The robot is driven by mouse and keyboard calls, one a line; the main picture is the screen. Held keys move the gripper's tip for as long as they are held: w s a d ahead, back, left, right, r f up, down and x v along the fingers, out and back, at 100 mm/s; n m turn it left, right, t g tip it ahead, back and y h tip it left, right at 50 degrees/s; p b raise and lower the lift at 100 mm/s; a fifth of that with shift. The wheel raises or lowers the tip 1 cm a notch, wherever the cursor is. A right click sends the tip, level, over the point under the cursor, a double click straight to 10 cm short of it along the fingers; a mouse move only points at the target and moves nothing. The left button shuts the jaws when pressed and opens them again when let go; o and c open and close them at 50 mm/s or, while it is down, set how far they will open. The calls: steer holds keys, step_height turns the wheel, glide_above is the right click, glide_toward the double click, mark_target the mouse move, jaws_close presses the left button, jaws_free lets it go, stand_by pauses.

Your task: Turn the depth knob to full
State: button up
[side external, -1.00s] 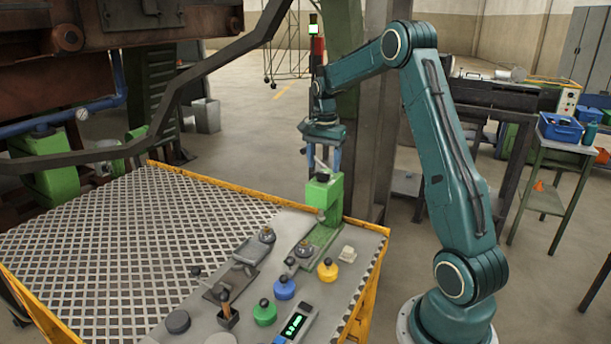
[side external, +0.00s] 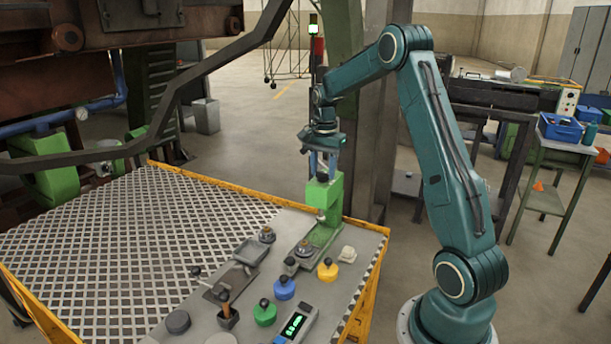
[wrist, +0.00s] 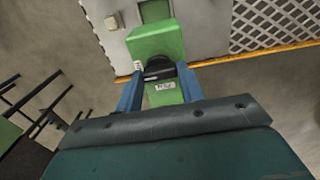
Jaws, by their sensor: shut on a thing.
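The green press-like fixture (side external: 331,196) stands upright at the far right corner of the bench. In the wrist view its green head (wrist: 155,42) carries a dark round knob (wrist: 158,69) with a small white label in front of it. My gripper (side external: 323,170) points down over the top of the fixture. Its two blue fingers stand on either side of the knob, and it is shut on it; in the wrist view the gripper (wrist: 160,79) hides part of the knob's sides. I cannot read the knob's setting or the label.
On the bench are a blue knob (side external: 284,288), a yellow one (side external: 327,269), a green one (side external: 265,312) and a handheld meter (side external: 295,325) with a lit display. A perforated plate (side external: 110,255) covers the left side. A thick post (side external: 382,120) stands behind the fixture.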

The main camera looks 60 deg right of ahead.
mark_target(323, 172)
steer(key=shift+n, duration=0.5)
steer(key=n, duration=0.3)
steer(key=shift+n, duration=0.4)
steer(key=n, duration=1.3)
steer(key=o, duration=1)
steer(key=shift+r, duration=0.1)
step_height(323, 172, up, 14)
